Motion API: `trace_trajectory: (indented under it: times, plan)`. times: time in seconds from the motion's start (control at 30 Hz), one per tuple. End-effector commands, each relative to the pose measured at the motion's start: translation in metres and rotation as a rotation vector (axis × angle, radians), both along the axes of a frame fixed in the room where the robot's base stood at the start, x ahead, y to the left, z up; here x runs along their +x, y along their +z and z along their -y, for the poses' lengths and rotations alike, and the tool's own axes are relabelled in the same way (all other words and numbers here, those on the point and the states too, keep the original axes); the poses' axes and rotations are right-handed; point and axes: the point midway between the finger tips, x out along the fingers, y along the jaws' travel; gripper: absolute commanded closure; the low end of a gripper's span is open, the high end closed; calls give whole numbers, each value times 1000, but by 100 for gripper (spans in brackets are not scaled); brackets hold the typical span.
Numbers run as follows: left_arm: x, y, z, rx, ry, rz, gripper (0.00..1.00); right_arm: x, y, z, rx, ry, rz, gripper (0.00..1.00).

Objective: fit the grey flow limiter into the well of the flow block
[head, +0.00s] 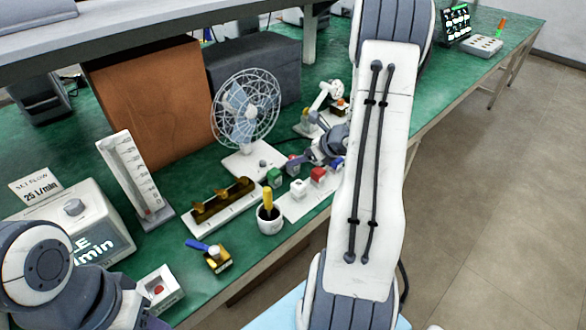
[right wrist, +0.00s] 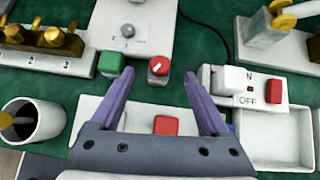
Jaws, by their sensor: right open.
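No part is plainly recognisable as the grey flow limiter. I cannot tell for certain which block is the flow block; a small brass-and-black block with a blue lever (head: 216,262) is near the front edge. My left gripper (head: 150,322) is mostly cut off at the bottom.
A green cube (right wrist: 110,63) stands left of the round piece. A red cube (right wrist: 166,125) lies nearer my palm. A fan (head: 245,112) stands behind.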

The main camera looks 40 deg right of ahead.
Motion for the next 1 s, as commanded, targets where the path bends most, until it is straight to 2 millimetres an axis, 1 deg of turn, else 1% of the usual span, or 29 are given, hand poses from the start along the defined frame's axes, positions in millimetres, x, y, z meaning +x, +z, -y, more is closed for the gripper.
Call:
trace_trajectory:
  times: [0.17,0.4,0.5,0.77,0.87,0.9,0.97,1.0]
  plan:
    - [0,0,0,0,0,0,50,9,-10,-2,1,4,-1,21]
    - [0,2,0,0,0,0,50,31,-38,-5,1,5,-1,21]
    - [0,2,0,0,0,0,50,37,-44,-6,0,4,-1,21]
    - [0,2,0,0,0,0,50,39,-45,-5,-1,3,0,21]
    - [0,2,0,0,0,0,50,39,-45,-5,-1,3,0,55]
    - [0,2,0,0,0,0,50,39,-45,-5,-1,3,0,71]
    - [0,2,0,0,0,0,50,39,-45,-5,-1,3,0,94]
    - [0,2,0,0,0,0,50,39,-45,-5,-1,3,0,100]
